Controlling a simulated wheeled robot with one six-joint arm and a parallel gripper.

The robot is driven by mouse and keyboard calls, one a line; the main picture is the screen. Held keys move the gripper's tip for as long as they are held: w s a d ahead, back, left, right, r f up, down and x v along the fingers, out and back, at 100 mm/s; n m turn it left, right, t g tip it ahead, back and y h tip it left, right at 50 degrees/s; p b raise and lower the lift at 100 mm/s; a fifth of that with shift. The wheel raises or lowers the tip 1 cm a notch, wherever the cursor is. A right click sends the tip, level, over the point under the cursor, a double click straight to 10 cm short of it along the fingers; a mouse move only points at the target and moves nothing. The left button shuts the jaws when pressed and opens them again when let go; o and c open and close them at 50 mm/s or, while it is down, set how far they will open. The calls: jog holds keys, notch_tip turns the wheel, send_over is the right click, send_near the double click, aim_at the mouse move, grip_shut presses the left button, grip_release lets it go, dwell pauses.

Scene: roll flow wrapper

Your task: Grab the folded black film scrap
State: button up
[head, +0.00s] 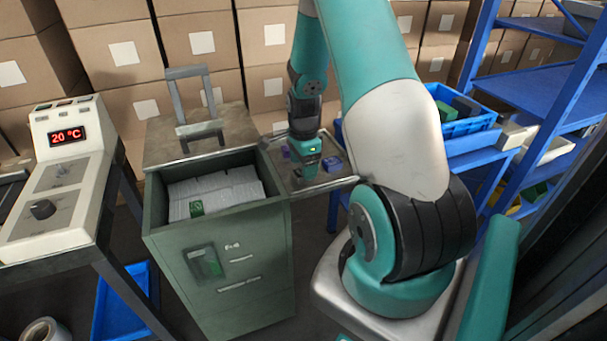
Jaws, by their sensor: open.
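My gripper (308,172) hangs at the end of my teal and dark arm, pointing down over a small grey surface behind the open green drawer cabinet. It is small in the view, and its fingers are hard to make out; it is open. I cannot make out a folded black film scrap with certainty. A dark item (465,105) lies in the blue crate (470,127) at the right, but I cannot tell what it is. The area under my gripper is partly hidden by the gripper itself.
The green cabinet (225,270) has an open top drawer with white stacks. A control panel (60,180) reading 20 °C stands left. Blue shelving (545,95) stands right; stacked cartons (125,55) line the back. A film roll (45,331) lies at lower left.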

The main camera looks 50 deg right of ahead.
notch_tip(320, 180, down, 2)
jog(key=shift+f, duration=0.1)
jog(key=c, duration=1)
